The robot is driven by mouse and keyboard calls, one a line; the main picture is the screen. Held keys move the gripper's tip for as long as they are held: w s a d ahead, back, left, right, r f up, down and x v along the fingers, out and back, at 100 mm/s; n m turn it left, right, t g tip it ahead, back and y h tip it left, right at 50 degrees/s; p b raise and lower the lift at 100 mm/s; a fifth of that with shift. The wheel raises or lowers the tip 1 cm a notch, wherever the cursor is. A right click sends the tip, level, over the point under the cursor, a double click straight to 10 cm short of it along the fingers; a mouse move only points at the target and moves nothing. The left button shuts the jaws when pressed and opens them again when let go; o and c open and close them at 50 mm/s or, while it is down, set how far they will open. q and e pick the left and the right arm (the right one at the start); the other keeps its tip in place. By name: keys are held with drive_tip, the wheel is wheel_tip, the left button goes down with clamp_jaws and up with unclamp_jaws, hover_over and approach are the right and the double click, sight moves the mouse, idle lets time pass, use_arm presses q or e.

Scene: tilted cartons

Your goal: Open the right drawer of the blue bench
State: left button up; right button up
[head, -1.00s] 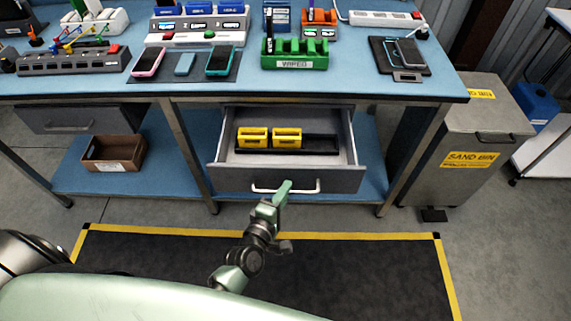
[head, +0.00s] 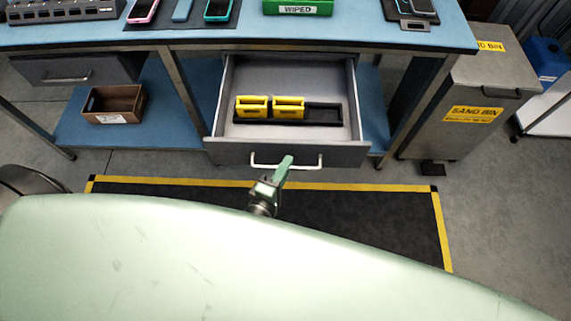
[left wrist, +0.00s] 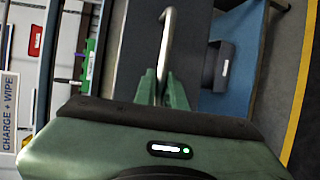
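The right drawer (head: 345,152) of the blue bench (head: 400,38) stands pulled well out, with its inside visible. Its pale bar handle (head: 308,166) is on the grey front. My left gripper (head: 284,163) is at the middle of this handle. In the left wrist view, the green fingers (left wrist: 163,88) close around the end of the visible handle bar (left wrist: 167,38). The finger tips are partly hidden there. My right gripper is in neither view.
Two yellow holders (head: 288,106) sit in a black tray (head: 325,114) inside the drawer. The left drawer (head: 95,69) is shut. A brown box (head: 113,103) is on the lower shelf. A sand bin (head: 470,90) stands right of the bench. The black mat (head: 370,220) lies in front.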

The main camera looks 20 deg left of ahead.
use_arm(q)
drive_tip(key=o, duration=0.3)
drive_tip(key=shift+o, duration=0.2)
drive_tip(key=shift+s, duration=0.1)
drive_tip(key=d+b+v, duration=0.1)
drive_tip(key=v, duration=0.6)
drive_tip(key=shift+s+a, duration=0.3)
drive_tip(key=shift+a, duration=0.2)
drive_tip(key=s+a+f+m+g, duration=0.1)
drive_tip(key=s+f+m+g, duration=0.2)
drive_tip(key=f, duration=0.6)
drive_tip(key=s+f+m+g, duration=0.25)
drive_tip(key=f+m, duration=0.25)
drive_tip(key=f, duration=0.3)
drive_tip(key=s+a+f+m+g, duration=0.1)
drive_tip(key=s+f+m+g, duration=0.15)
drive_tip(key=f, duration=0.65)
drive_tip(key=s+a+f+m+g+y, duration=0.1)
drive_tip(key=s+a+f+m+g, duration=0.2)
drive_tip(key=s, duration=0.5)
drive_tip(key=s+a+f+m+g+y, duration=0.1)
drive_tip(key=s+a+f+m+g, duration=0.2)
drive_tip(key=s+f, duration=0.6)
drive_tip(key=a+f+m, duration=0.1)
drive_tip(key=a+m, duration=0.1)
drive_tip(key=m, duration=0.1)
drive_tip(key=shift+a+f+m+g, duration=0.3)
drive_tip(key=shift+a+f+m, duration=0.05)
drive_tip(key=shift+a, duration=0.05)
